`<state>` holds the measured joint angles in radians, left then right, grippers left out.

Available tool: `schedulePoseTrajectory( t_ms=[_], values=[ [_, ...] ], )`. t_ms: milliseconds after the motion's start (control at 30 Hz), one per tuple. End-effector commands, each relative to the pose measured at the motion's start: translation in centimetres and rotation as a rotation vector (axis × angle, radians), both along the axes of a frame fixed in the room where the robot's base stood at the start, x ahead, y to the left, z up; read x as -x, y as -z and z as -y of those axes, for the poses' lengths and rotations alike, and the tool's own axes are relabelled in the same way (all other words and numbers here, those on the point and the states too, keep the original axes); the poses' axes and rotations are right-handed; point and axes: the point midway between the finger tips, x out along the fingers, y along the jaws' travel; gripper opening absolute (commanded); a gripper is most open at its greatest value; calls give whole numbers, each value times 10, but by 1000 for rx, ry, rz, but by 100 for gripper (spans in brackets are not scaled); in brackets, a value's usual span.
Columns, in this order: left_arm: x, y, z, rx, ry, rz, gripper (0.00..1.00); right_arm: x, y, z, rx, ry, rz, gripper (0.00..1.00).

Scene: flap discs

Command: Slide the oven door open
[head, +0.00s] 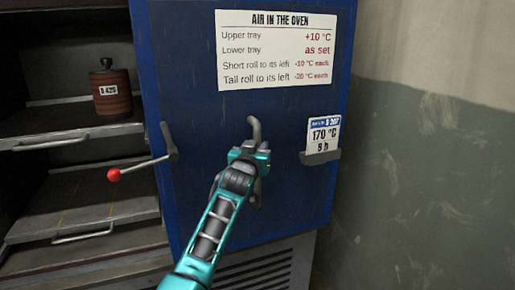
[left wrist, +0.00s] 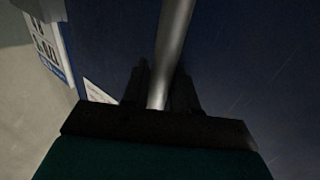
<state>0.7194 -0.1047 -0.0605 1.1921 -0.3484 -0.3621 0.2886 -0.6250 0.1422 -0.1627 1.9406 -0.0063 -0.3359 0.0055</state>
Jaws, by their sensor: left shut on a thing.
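The blue oven door (head: 195,75) covers the right part of the oven front, and the oven stands open to its left. A grey bar handle (head: 255,128) is on the door, with its curved top showing above my left gripper (head: 248,158). The gripper is shut on the handle. In the left wrist view the handle (left wrist: 174,45) runs up from between the dark fingers (left wrist: 162,88), close in front of the blue door face (left wrist: 240,60). The lower part of the handle is hidden by the gripper. My right gripper is not in view.
The open oven shows an upper tray (head: 75,128) with a brown roll (head: 111,93) and a lower tray (head: 85,222). A lever with a red knob (head: 114,174) sticks out left from the door edge. A card (head: 323,133) sits in a holder. A wall (head: 430,180) stands right.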

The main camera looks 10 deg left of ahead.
Motion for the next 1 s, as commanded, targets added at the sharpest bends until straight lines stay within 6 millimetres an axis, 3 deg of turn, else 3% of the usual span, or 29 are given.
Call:
schedulePoseTrajectory(
  t_ms=[433, 467, 633, 1000],
  values=[
    [0, -3, 4, 2, 7, 6, 0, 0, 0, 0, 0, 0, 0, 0],
    [0, -3, 4, 2, 7, 6, 29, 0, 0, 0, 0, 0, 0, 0],
    [0, -3, 4, 2, 6, 5, 45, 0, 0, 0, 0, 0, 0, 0],
    [4, -1, 2, 0, 2, 1, 45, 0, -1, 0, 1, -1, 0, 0]
  ],
)
